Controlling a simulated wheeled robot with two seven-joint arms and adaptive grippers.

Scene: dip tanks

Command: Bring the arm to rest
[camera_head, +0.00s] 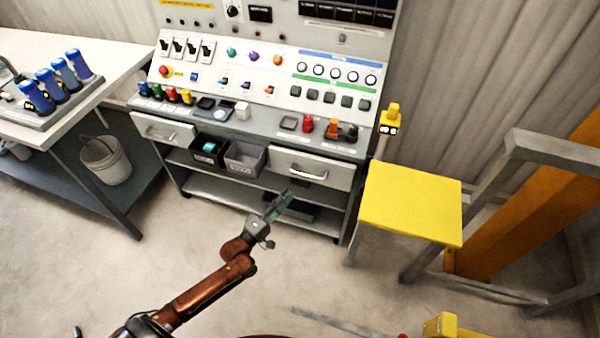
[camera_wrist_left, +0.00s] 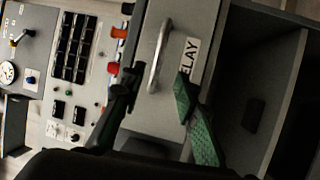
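My left arm reaches in from the bottom of the head view, and its gripper (camera_head: 277,206) is in the air in front of the console's lower shelves. In the left wrist view my left gripper (camera_wrist_left: 156,78) has its two fingers apart, one dark and one showing a green pad, with nothing between them. A grey drawer front (camera_wrist_left: 158,110) with a bar handle and a label partly reading "ELAY" shows behind the fingers. The same right-hand drawer (camera_head: 311,170) shows in the head view above the gripper. My right gripper is not in view.
The console (camera_head: 262,135) carries switches, knobs and small parts. Two bins (camera_head: 245,158) sit under its ledge. A yellow-topped stool (camera_head: 410,203) stands at right. A white table (camera_head: 30,52) with blue-capped items is at left, above a bucket (camera_head: 105,160). Open floor lies between.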

